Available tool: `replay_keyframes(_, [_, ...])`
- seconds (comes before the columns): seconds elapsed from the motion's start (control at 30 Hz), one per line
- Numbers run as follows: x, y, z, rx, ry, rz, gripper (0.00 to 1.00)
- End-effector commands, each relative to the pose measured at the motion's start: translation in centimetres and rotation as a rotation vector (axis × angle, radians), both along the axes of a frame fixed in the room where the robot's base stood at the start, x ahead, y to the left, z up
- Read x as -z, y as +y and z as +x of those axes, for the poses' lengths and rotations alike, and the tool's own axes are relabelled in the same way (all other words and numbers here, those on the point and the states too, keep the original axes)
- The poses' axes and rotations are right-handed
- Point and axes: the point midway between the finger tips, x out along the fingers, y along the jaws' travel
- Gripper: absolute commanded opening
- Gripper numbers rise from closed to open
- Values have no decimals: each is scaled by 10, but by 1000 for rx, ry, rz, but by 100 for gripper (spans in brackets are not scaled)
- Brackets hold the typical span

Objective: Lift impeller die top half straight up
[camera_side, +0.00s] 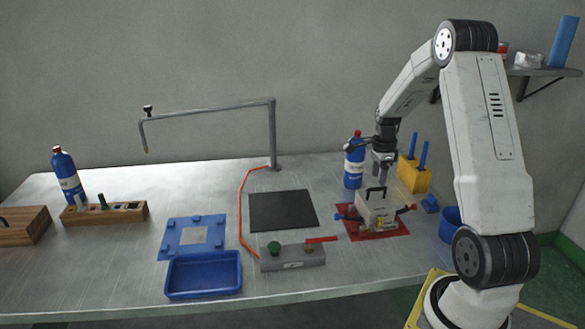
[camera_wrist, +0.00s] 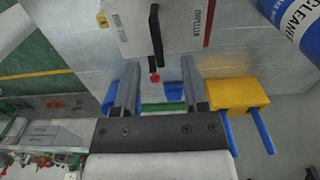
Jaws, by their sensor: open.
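The impeller die (camera_side: 378,213) is a light grey block on a red mat (camera_side: 397,232), with a black handle (camera_side: 375,190) on top and red and blue knobs at its sides. In the wrist view, the die's pale top (camera_wrist: 184,22) carries printed lettering, and the black handle (camera_wrist: 156,38) stands out from it. My gripper (camera_side: 382,172) is just above the handle in the side view. In the wrist view, my gripper (camera_wrist: 159,66) is open and empty, its two fingers apart, with the handle's end in line with the gap. The seam between die halves is not clear.
A blue cleaner bottle (camera_side: 353,165) and a yellow holder (camera_side: 413,176) with blue rods stand behind the die. A blue cup (camera_side: 450,224) is to its right. A black mat (camera_side: 283,211) lies clear to the left, near a valve block (camera_side: 292,259) and a blue tray (camera_side: 204,275).

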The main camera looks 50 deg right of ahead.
Motion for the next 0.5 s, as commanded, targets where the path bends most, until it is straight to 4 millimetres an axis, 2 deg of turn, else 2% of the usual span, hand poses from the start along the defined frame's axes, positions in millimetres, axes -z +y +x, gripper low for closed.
replay_keyframes(0.5, [47,2,-1,-1,1,2,56])
